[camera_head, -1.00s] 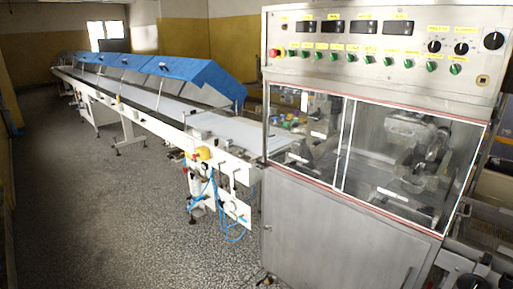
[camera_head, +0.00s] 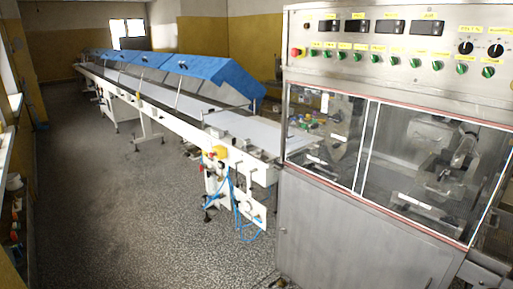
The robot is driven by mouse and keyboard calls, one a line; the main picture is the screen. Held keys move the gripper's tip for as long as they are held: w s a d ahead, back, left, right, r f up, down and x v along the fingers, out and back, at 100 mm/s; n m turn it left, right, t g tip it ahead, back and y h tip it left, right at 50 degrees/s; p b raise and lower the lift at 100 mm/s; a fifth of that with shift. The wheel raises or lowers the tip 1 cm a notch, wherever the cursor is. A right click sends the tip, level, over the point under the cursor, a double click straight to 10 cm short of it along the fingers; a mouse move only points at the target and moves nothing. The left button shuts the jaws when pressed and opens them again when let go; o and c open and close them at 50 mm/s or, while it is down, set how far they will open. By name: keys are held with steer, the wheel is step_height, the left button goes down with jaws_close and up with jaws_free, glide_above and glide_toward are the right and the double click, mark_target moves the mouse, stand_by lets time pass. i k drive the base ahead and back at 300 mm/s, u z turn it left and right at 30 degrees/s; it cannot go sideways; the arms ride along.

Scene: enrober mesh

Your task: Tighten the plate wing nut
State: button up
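I cannot make out the plate wing nut in this view. The enrober (camera_head: 365,232) is a large steel cabinet on the right. Its clear window panels (camera_head: 400,150) are closed, and machine parts show dimly behind them. My gripper is not in view.
A long white conveyor (camera_head: 180,101) with blue covers (camera_head: 215,75) runs from the enrober to the far left. A control panel (camera_head: 400,62) tops the cabinet. Blue hoses (camera_head: 240,208) hang below the conveyor's near end. The speckled floor (camera_head: 120,200) on the left is clear.

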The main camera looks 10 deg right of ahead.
mark_target(260, 153)
steer(key=i, duration=0.95)
steer(key=z, duration=0.05)
